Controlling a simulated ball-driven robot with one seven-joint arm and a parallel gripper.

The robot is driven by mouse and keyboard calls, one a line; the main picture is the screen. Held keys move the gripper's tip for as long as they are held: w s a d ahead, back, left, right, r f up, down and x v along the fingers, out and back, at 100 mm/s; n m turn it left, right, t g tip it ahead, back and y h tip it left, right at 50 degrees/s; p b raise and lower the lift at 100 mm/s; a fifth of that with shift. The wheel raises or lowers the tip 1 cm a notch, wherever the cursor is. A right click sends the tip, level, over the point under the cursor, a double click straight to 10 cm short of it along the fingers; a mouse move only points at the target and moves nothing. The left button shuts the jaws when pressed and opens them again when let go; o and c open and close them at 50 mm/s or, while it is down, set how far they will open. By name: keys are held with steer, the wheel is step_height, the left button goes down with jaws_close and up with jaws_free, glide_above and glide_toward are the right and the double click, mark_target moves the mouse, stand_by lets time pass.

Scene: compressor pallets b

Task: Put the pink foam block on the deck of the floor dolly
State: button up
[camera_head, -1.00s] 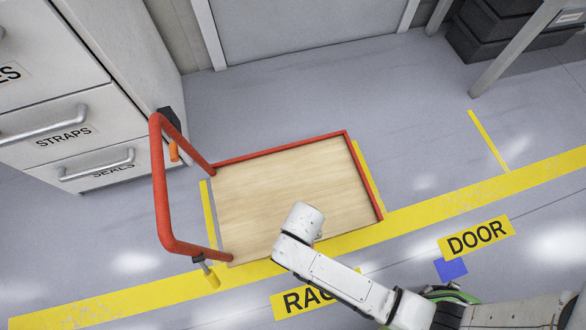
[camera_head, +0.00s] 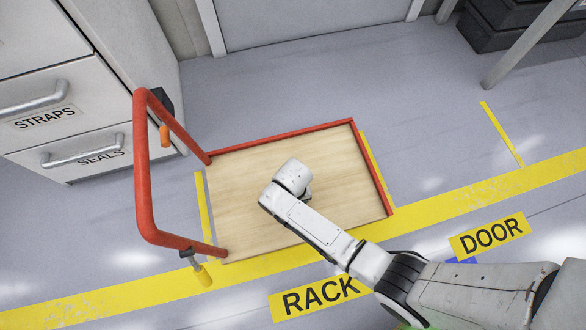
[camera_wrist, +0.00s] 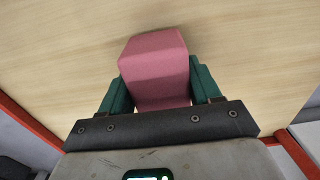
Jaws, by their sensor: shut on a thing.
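The pink foam block (camera_wrist: 155,65) is held between the two green fingers of my gripper (camera_wrist: 158,88) in the wrist view. The wooden deck of the floor dolly (camera_wrist: 60,50) fills the background behind the block; I cannot tell whether the block touches it. In the head view, the floor dolly (camera_head: 235,205) has a bare wooden deck, a red rim and a red push handle at its left. My arm reaches over the middle of the deck there, and its wrist hides the gripper and block.
A drawer cabinet (camera_head: 75,125) stands at the upper left, near the red handle (camera_head: 146,170). Dark cases (camera_head: 505,25) and a grey leg (camera_head: 520,45) are at the upper right. The floor right of the dolly is clear apart from yellow markings.

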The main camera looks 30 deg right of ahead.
steer(key=shift+f, duration=0.45)
steer(key=shift+f, duration=0.15)
steer(key=o, duration=1.1)
steer(key=shift+c, duration=0.2)
step_height(320, 180, up, 12)
steer(key=p, duration=0.6)
steer(key=shift+r, duration=0.2)
steer(key=s+d+r+n, duration=0.1)
steer(key=s+d+r, duration=0.4)
steer(key=s+r, duration=0.2)
steer(key=s+d+r+n+t, duration=0.1)
steer(key=s+d+r+n, duration=0.1)
steer(key=s+d+r, duration=0.4)
step_height(320, 180, up, 3)
steer(key=shift+s+d+f, duration=0.1)
steer(key=shift+s+d, duration=0.05)
steer(key=shift+s, duration=0.95)
